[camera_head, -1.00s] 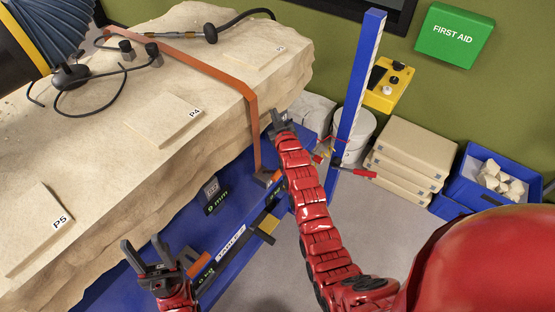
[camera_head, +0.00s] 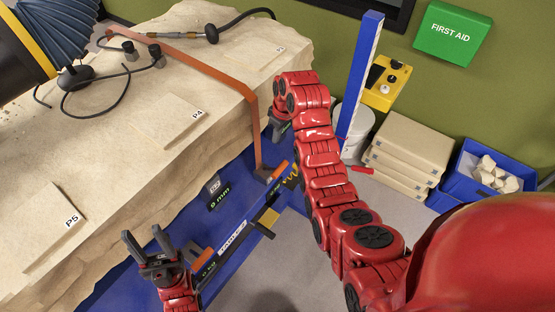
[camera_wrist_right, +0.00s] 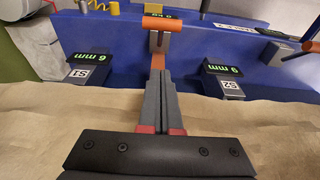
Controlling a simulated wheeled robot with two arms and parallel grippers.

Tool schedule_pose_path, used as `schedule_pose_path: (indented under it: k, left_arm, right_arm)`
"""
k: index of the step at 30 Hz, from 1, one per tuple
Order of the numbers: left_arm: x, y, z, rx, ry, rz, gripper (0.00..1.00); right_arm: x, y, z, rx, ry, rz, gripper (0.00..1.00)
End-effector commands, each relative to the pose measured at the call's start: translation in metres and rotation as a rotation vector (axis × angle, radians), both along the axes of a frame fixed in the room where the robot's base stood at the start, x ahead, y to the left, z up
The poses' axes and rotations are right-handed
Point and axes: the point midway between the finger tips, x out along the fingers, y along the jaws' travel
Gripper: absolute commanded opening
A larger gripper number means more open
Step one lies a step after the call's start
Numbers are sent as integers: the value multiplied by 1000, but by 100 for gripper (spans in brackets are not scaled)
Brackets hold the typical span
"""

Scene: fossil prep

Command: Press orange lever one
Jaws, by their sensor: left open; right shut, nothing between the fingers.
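An orange lever handle (camera_head: 278,172) sits at the far end of the blue frame beside the rock block; it also shows in the right wrist view (camera_wrist_right: 157,23). A second orange lever handle (camera_head: 202,260) sits nearer; part of it shows at the right wrist view's right edge (camera_wrist_right: 312,47). No number is readable on either. My right gripper (camera_wrist_right: 155,75) is shut and empty, its fingers pointing toward the far lever; I cannot tell if they touch it. In the head view its wrist mostly hides it. My left gripper (camera_head: 143,240) is open and empty, left of the nearer lever.
The rock block (camera_head: 150,150) fills the left, with an orange strap (camera_head: 205,70) over it. Displays S1 (camera_wrist_right: 88,66) and S2 (camera_wrist_right: 225,80) flank the far lever in the wrist view. A blue post (camera_head: 360,80), yellow box (camera_head: 387,85) and stacked slabs (camera_head: 408,150) stand right.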

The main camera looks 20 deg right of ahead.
Motion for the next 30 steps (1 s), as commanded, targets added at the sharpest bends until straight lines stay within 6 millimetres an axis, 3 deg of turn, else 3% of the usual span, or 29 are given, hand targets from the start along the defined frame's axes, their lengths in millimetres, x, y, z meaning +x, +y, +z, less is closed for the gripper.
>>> schedule_pose_path:
  k: [11,23,25,30]
  left_arm:
    - [0,0,-6,0,0,0,50]
    - [0,0,-68,0,0,0,50]
    - [0,0,-49,0,0,0,50]
    - [0,0,-37,0,0,0,50]
  right_arm:
    - [0,0,-6,0,-1,-1,0]
    - [8,6,-59,0,-3,-1,0]
    - [8,8,-60,1,7,0,0]
    - [13,12,-88,1,6,-1,0]
